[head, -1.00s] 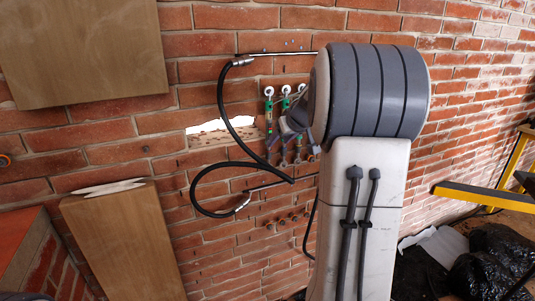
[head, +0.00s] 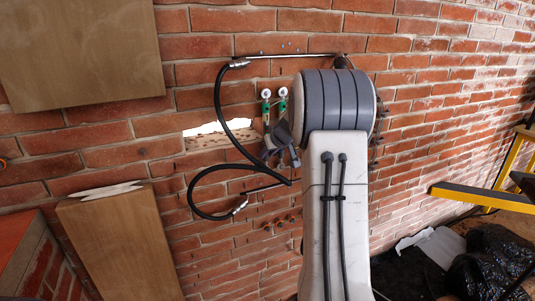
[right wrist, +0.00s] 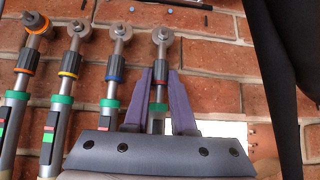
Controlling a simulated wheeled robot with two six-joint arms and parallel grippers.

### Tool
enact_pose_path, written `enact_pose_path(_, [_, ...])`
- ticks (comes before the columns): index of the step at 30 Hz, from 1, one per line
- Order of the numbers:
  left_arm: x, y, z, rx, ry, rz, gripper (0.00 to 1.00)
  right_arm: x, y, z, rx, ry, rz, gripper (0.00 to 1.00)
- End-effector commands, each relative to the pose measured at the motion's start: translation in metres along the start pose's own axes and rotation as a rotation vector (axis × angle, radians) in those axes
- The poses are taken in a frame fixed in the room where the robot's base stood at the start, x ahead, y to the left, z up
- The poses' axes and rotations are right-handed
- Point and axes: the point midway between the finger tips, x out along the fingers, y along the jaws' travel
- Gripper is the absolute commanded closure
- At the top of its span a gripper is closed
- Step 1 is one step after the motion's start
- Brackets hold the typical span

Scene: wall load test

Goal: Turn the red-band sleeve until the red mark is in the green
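In the right wrist view several rods stand in a row on the brick wall, each with a coloured band. The red-band sleeve (right wrist: 160,79) is the rightmost, with a green collar (right wrist: 158,107) nearer my gripper. My right gripper (right wrist: 159,78) has one purple finger on each side of this sleeve, close to the red band. I cannot tell if both fingers touch it. The sleeve's lower part is hidden behind my gripper body. In the head view my right gripper (head: 280,140) is at the rods, which it partly covers. My left gripper is not in view.
The blue-band rod (right wrist: 111,78) stands just left of my left finger; a yellow-band rod (right wrist: 67,74) and an orange-band rod (right wrist: 23,70) are beyond. A black hose (head: 220,110) loops left of the rods. A yellow frame (head: 485,196) stands at right.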

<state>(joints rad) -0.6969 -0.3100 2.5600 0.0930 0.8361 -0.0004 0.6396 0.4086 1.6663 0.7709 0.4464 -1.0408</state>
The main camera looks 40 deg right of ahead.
Motion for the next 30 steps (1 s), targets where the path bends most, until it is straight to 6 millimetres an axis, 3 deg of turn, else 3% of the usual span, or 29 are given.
enact_pose_path(5, [-0.001, 0.0, 0.0, 0.0, 0.0, 0.0, 0.5, 0.0, 0.0, 0.0, 0.001, -0.001, 0.0, 1.0])
enact_pose_path(13, [-0.019, 0.001, -0.001, 0.0, 0.0, 0.0, 0.5, -0.002, -0.003, -0.001, 0.079, -0.005, 0.079, 1.0])
enact_pose_path(23, [-0.018, 0.001, -0.001, 0.0, 0.0, 0.0, 0.5, 0.0, -0.002, 0.001, 0.092, -0.001, 0.09, 1.0])
enact_pose_path(24, [-0.018, 0.001, -0.001, 0.0, 0.0, 0.0, 0.5, 0.0, -0.002, 0.001, 0.091, -0.001, 0.09, 0.6])
enact_pose_path(25, [-0.018, 0.001, -0.001, 0.0, 0.0, 0.0, 0.5, 0.0, -0.002, 0.001, 0.091, -0.001, 0.09, 0.49])
enact_pose_path(30, [-0.018, 0.001, -0.001, 0.0, 0.0, 0.0, 0.5, 0.0, -0.002, 0.0, 0.091, -0.001, 0.09, 0.45])
